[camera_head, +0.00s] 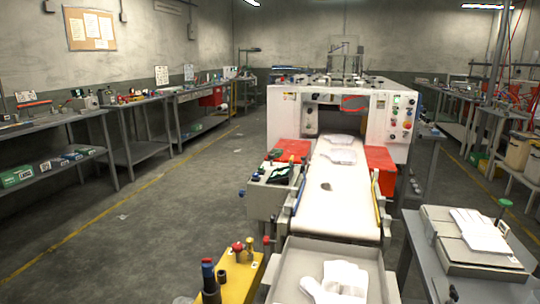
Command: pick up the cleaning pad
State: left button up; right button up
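I cannot tell for sure which thing is the cleaning pad. A small dark item with a green part (282,174) lies on the grey side box left of the conveyor. A small brown patch (326,186) shows on the white conveyor belt (335,212); it is too small to tell whether it is a pad or a mark. Neither of my grippers shows in the head view.
White gloves (335,283) lie in a grey tray (300,258) in front. A yellow holder (240,282) with pegs stands at front left. The left floor (150,230) is clear.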

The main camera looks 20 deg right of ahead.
aim_at(278, 152)
jog(key=i+j+u, duration=0.15)
jog(key=j, duration=0.2)
jog(key=j+u, duration=0.15)
jog(key=j, duration=0.15)
jog(key=i+j+u, duration=0.1)
jog(key=j, duration=0.25)
jog(key=i+j+u, duration=0.4)
jog(key=i+j, duration=0.15)
jog(key=i+j+u, duration=0.2)
jog(key=i+j, duration=0.15)
jog(key=i, duration=0.2)
jog(key=i+z, duration=0.35)
jog(key=i, duration=0.2)
jog(key=i+j+z, duration=0.2)
jog(key=i+z, duration=0.2)
jog(key=i, duration=0.15)
jog(key=i+l+z, duration=0.1)
jog(key=i+z, duration=0.55)
jog(key=i+j+z, duration=0.15)
jog(key=i+z, duration=0.55)
jog(key=i, duration=0.25)
jog(key=i+z, duration=0.4)
jog(key=i, duration=0.25)
